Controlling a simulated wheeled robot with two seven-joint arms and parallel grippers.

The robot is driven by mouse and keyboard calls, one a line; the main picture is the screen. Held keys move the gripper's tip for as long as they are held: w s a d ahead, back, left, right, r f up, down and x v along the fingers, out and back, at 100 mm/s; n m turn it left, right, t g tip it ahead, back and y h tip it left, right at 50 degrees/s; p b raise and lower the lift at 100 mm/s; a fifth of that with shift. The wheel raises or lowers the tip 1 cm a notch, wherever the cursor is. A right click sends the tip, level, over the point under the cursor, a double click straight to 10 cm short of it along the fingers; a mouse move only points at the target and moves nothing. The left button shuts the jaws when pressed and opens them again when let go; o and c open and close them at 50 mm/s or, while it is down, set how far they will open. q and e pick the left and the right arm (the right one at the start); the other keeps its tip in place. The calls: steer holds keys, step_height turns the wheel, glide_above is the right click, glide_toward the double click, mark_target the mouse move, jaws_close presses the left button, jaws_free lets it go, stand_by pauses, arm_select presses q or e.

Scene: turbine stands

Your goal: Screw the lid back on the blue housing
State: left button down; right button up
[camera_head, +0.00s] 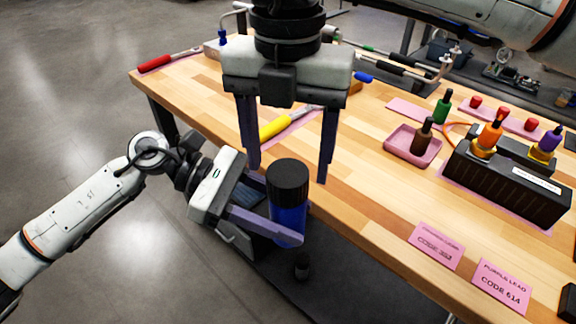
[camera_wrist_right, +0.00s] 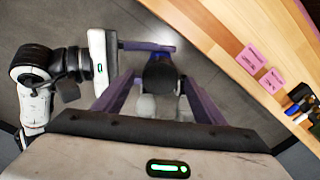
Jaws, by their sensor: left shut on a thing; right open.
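The blue housing (camera_head: 288,218) is upright off the front edge of the table in the head view, with the black lid (camera_head: 288,178) on its top. Whether the lid's thread is engaged cannot be seen. My left gripper (camera_head: 280,222) is shut on the blue housing from the left. My right gripper (camera_head: 287,176) points down from above, open, its two purple fingers apart on either side of the lid. In the right wrist view the round black lid (camera_wrist_right: 160,76) lies between the open fingertips, with a visible gap; the housing is mostly hidden beneath it.
The wooden table (camera_head: 365,190) fills the right side. It bears a pink tray (camera_head: 408,147) with a brown-and-black bottle-like piece, a black block (camera_head: 505,185) with coloured connectors, pink cards (camera_head: 436,247) and a yellow-handled tool (camera_head: 280,126).

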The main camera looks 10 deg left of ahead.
mark_target(288, 172)
steer(key=shift+r, duration=0.75)
steer(key=shift+c, duration=0.4)
steer(key=n, duration=0.4)
steer(key=shift+r+n, duration=0.35)
steer(key=shift+n, duration=0.05)
steer(key=n, duration=0.3)
steer(key=r+n, duration=0.1)
steer(key=n, duration=0.8)
steer(key=shift+r, duration=0.35)
steer(key=n, duration=0.4)
steer(key=shift+r+n, duration=0.3)
steer(key=shift+n, duration=0.1)
steer(key=shift+f, duration=0.1)
steer(key=shift+f, duration=3.95)
